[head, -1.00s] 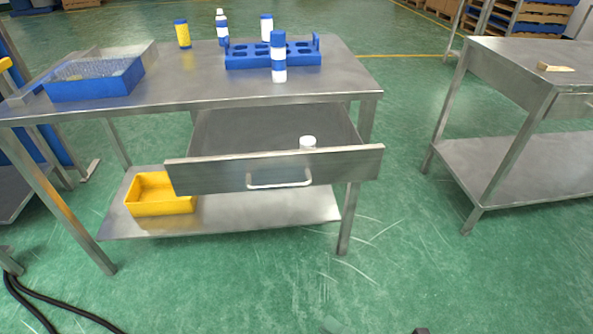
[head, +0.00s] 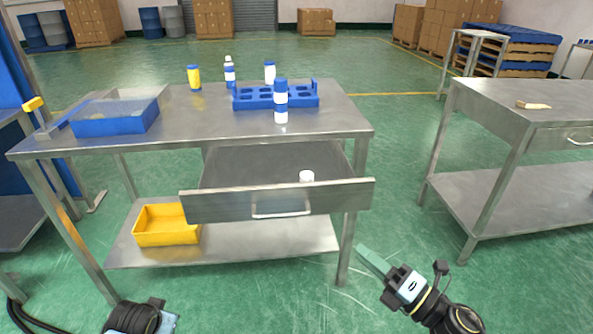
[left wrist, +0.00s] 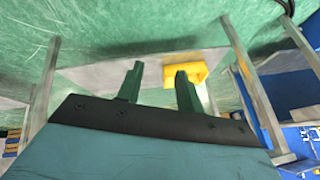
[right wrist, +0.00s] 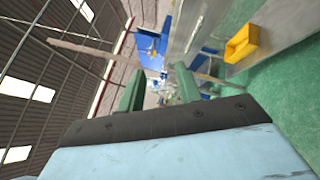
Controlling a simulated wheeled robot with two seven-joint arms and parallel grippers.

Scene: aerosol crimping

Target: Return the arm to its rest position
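My right gripper (head: 372,258) is in front of the table's right front leg, low over the floor, with nothing in it. In the right wrist view (right wrist: 160,70) its two fingers stand apart with a gap. My left arm shows only as a dark part (head: 140,317) at the bottom edge of the head view, and its fingers are hidden there. In the left wrist view (left wrist: 159,68) my left gripper has its fingers apart and empty. The camera for the head looks over the steel table (head: 190,125), with both arms low and clear of it.
The table's drawer (head: 290,201) is pulled out, with a white item (head: 307,176) inside. A blue rack (head: 300,97), a blue-and-white can (head: 281,101), a yellow can (head: 194,78) and a blue tray (head: 115,120) are on top. A yellow bin (head: 166,225) is below. A second table (head: 540,110) is right.

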